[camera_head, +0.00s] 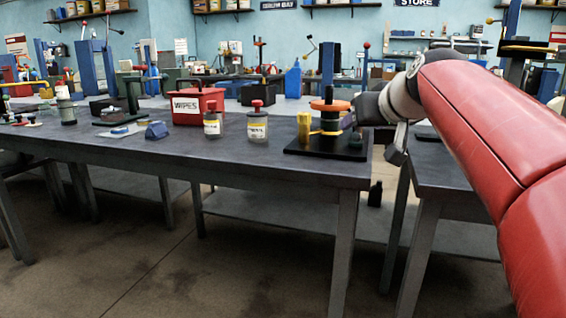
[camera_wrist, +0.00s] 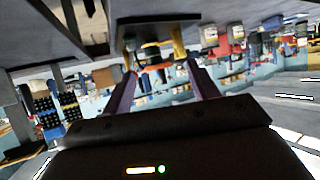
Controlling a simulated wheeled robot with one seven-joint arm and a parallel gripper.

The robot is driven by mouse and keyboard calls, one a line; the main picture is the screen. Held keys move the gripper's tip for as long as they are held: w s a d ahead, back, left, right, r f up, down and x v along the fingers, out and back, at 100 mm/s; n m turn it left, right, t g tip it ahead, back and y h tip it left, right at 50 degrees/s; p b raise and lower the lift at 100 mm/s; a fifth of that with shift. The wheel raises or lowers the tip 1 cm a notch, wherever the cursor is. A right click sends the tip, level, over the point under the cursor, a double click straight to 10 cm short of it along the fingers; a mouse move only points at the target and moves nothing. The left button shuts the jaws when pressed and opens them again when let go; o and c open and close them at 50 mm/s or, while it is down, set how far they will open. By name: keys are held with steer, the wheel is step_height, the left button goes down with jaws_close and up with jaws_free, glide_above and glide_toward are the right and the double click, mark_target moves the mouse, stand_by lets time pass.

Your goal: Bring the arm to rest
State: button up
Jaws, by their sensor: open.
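My gripper (camera_wrist: 162,69) is open, with its two fingers spread and nothing held between them. In the head view my red arm reaches up from the lower right, and the gripper (camera_head: 354,116) is at the right end of the workbench, beside an orange-topped device (camera_head: 330,105) on a black tray (camera_head: 326,152). I cannot tell from the head view whether they touch. The wrist view is upside down; the device (camera_wrist: 150,52) shows beyond the fingers, apart from them. A yellow block (camera_head: 304,127) stands on the tray's left.
A second bench (camera_head: 440,175) is at the right, under my arm. The floor (camera_head: 150,250) in front is clear.

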steer(key=s+f+m+g+h, duration=0.2)
steer(key=s+f+g, duration=0.4)
steer(key=s+f, duration=2.2)
step_height(320, 180, down, 3)
steer(key=shift+a+r+g, duration=0.2)
steer(key=shift+a+g, duration=0.15)
steer(key=shift+g, duration=0.05)
steer(key=shift+w, duration=0.15)
